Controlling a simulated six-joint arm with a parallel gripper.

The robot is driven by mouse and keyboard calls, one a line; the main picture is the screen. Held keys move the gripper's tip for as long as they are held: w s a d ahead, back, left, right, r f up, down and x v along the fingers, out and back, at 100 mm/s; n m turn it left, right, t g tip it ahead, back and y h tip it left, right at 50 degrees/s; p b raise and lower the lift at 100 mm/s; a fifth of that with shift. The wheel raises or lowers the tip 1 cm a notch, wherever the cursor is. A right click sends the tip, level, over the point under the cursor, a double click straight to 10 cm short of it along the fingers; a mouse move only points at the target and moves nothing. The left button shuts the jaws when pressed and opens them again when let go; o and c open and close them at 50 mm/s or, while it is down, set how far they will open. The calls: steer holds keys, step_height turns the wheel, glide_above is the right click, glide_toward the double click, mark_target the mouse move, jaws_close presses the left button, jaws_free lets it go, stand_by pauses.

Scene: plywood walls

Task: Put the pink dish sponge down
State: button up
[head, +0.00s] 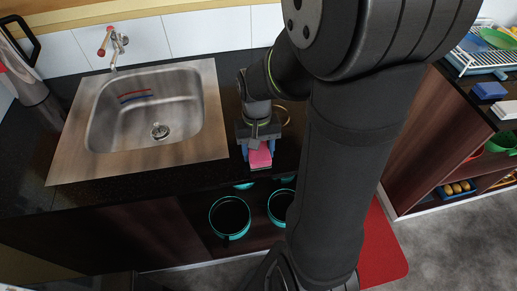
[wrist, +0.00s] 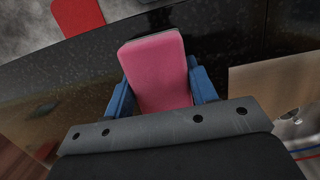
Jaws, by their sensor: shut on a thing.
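The pink dish sponge (head: 260,157) is between the two blue fingers of my gripper (head: 259,150) in the head view. My gripper is shut on it, over the black counter strip right of the sink. In the wrist view the sponge (wrist: 156,72) stands out past the fingertips of my gripper (wrist: 162,88), with a finger on each side. The dark speckled counter (wrist: 75,85) lies below it. I cannot tell whether the sponge touches the counter.
The steel sink (head: 150,115) is left of my gripper, with a tap (head: 115,42) behind it. Pots (head: 230,217) with teal rims stand on a shelf below the counter's front edge. A red mat (head: 385,250) lies on the floor. Bare counter shows left of the sponge in the wrist view.

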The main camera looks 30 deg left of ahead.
steer(key=shift+f, duration=0.3)
steer(key=o, duration=0.9)
steer(key=shift+s+d+f, duration=0.15)
steer(key=shift+f, duration=0.05)
steer(key=shift+o, duration=0.3)
step_height(320, 180, up, 13)
steer(key=w+a, duration=0.1)
steer(key=shift+w+a, duration=0.3)
steer(key=f, duration=0.4)
steer(key=s+d+f, duration=0.1)
steer(key=f, duration=0.7)
steer(key=shift+s+d, duration=0.15)
